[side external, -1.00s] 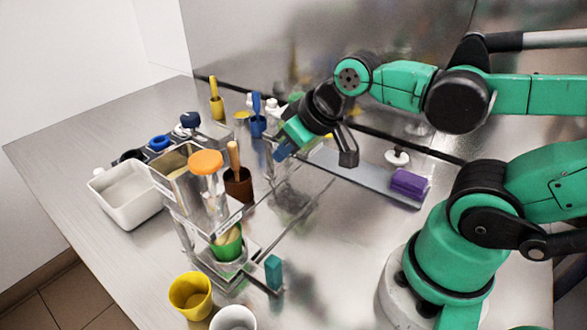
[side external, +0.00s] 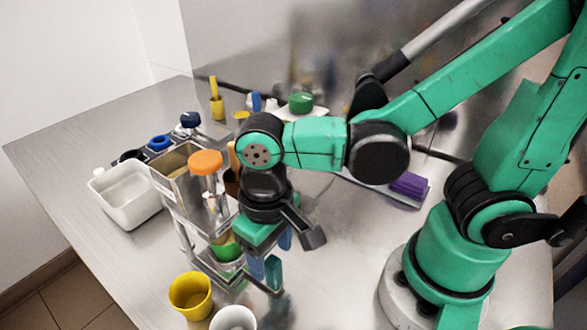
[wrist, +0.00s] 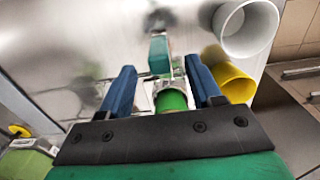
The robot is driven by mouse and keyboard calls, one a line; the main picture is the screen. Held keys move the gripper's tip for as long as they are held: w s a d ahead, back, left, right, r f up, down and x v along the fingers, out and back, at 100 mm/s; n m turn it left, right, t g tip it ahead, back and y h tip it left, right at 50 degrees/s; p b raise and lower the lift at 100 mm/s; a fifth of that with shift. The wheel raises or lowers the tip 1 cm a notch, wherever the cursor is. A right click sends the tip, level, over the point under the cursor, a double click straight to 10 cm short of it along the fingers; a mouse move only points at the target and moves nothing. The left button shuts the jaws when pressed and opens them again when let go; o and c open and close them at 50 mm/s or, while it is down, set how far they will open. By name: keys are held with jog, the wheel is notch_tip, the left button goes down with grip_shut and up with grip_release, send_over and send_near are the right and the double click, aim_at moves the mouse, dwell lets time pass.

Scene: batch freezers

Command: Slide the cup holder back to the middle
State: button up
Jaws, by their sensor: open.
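The cup holder is a low, see-through and metal slide with an upright teal handle (side external: 273,271) at its front end. The handle shows in the wrist view too (wrist: 160,54). A green cup (side external: 229,252) with pale yellow contents stands on the holder, below the clear dispenser with the orange knob (side external: 205,162). The green cup also shows in the wrist view (wrist: 171,101), partly hidden by my gripper's palm. My gripper (side external: 271,254) is open above the holder. In the wrist view its blue fingers lie on either side of the handle, with gaps; contact is not visible.
A yellow cup (side external: 190,296) and a white cup (side external: 233,319) stand close in front of the holder. A white bin (side external: 124,196) is at the left. A purple block (side external: 409,186) lies at the right. The steel table is clear between the holder and my base.

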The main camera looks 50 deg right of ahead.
aim_at(273, 260)
jog(key=shift+f, duration=2.1)
jog(key=shift+c, duration=0.2)
grip_shut()
jog(key=shift+d, duration=0.1)
